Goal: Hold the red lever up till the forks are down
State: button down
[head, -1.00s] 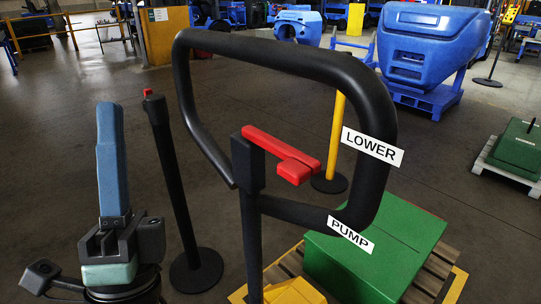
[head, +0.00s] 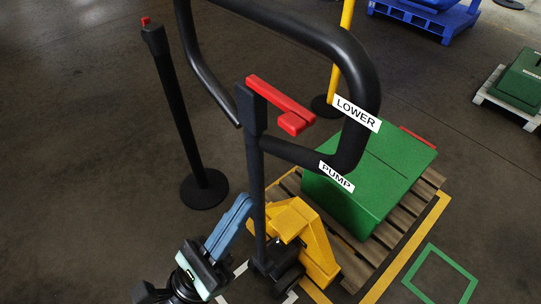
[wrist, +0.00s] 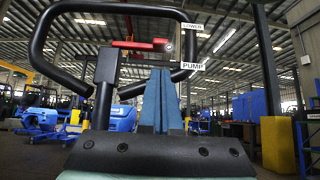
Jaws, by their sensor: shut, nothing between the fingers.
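The red lever (head: 280,102) sits at the top of the black post, inside the black loop handle (head: 358,75) of a pallet truck. It also shows in the wrist view (wrist: 140,46), above my blue fingertips. My gripper (head: 246,203) is shut and empty, its fingers together, left of the post and well below the lever. It also shows in the wrist view (wrist: 160,72). The truck's yellow body (head: 310,235) stands at the base. A wooden pallet (head: 428,190) bears a green block (head: 370,170). The forks are not visible.
LOWER (head: 357,113) and PUMP (head: 336,177) labels are on the handle. A black stand (head: 180,115) with a red top is at left. A yellow post (head: 345,30) stands behind. A green square (head: 440,275) marks clear floor at right.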

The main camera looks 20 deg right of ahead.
aim_at(272, 102)
jog(key=p+x, duration=0.3)
jog(key=x, duration=0.7)
